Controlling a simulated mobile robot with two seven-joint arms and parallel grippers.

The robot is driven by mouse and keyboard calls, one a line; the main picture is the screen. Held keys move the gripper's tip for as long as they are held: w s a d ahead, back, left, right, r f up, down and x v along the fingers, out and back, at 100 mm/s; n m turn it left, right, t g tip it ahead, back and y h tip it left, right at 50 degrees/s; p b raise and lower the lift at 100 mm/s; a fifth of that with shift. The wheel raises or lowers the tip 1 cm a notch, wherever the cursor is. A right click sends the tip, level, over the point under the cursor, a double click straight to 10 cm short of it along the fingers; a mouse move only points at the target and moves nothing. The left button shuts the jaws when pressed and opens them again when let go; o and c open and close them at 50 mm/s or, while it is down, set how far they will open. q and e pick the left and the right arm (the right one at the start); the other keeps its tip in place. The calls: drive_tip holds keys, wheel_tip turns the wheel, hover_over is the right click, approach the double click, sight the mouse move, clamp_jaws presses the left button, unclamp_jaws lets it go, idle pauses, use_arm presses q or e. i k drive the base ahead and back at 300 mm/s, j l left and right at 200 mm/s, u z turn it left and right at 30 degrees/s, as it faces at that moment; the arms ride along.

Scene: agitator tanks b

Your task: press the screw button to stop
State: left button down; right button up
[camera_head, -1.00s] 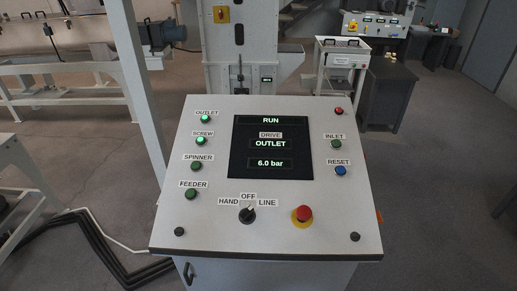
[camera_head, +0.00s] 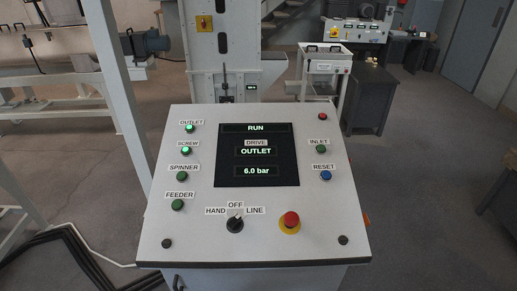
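The screw button (camera_head: 186,150) is a small round button glowing bright green on the left side of the sloped control panel (camera_head: 260,255). Its SCREW label is just above it. The outlet button (camera_head: 190,128) above it also glows green. The spinner button (camera_head: 182,176) and feeder button (camera_head: 177,205) below are dark green. The panel screen (camera_head: 257,154) reads RUN, DRIVE, OUTLET and 6.0 bar. Neither of my grippers is in view.
The panel also holds a black selector knob (camera_head: 235,224), a red emergency stop (camera_head: 290,221) on yellow, a dark green inlet button (camera_head: 321,149) and a blue reset button (camera_head: 326,175). A pale post (camera_head: 130,100) stands close at the left. Dark cables lie on the floor at lower left.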

sight(185, 150)
drive_tip(key=k+l, duration=0.25)
drive_tip(key=k, duration=0.15)
drive_tip(key=k+l, duration=0.2)
drive_tip(key=k, duration=0.2)
drive_tip(key=z, duration=0.05)
